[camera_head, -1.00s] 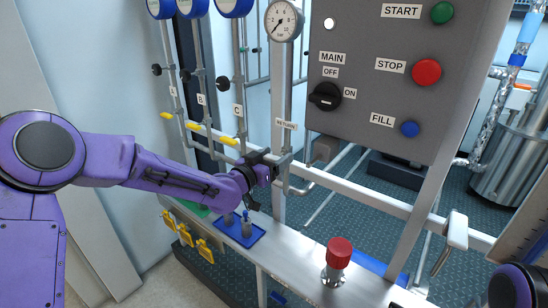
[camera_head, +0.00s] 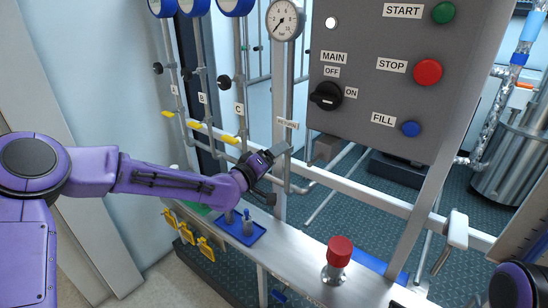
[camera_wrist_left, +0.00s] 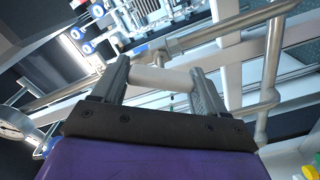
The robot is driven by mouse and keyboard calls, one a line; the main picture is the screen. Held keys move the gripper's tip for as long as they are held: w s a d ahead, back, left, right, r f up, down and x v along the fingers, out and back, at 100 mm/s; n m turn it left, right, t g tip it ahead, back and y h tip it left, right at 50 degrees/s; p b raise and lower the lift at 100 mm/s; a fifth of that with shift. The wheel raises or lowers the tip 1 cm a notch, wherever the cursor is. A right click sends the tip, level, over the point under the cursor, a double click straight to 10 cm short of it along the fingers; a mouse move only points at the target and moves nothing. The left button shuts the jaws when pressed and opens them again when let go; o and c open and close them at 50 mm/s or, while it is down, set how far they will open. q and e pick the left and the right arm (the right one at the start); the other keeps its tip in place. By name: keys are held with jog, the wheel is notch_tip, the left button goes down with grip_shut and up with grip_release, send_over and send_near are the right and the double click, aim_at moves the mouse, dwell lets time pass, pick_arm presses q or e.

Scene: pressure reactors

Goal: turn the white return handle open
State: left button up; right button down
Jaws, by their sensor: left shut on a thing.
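The white return handle (camera_wrist_left: 160,78) shows in the left wrist view as a short pale bar spanning the gap between my two grey fingers. My left gripper (camera_wrist_left: 162,86) is shut on it. In the head view my left gripper (camera_head: 279,153) is at the return pipe, just below and left of the RETURN label (camera_head: 288,124). There the gripper and wrist hide the handle, so its angle cannot be told. My right gripper is not in view.
The grey control panel (camera_head: 395,75) hangs right of the gripper. Yellow-handled valves (camera_head: 229,139) sit on pipes to its left. A horizontal white rail (camera_head: 370,195) runs behind. A red knob (camera_head: 339,251) and blue tray (camera_head: 240,233) are on the ledge below.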

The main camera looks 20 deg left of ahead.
pick_arm(q)
jog(key=n, duration=0.1)
jog(key=n+b, duration=0.1)
jog(key=n, duration=0.1)
jog(key=shift+f+n, duration=0.2)
jog(key=shift+n, duration=0.1)
jog(key=shift+n+b, duration=0.65)
jog(key=shift+n, duration=0.75)
jog(key=o, duration=1)
jog(key=b+v, duration=0.1)
jog(key=v, duration=0.9)
jog(key=shift+s+a, duration=0.1)
jog(key=shift+s, duration=0.15)
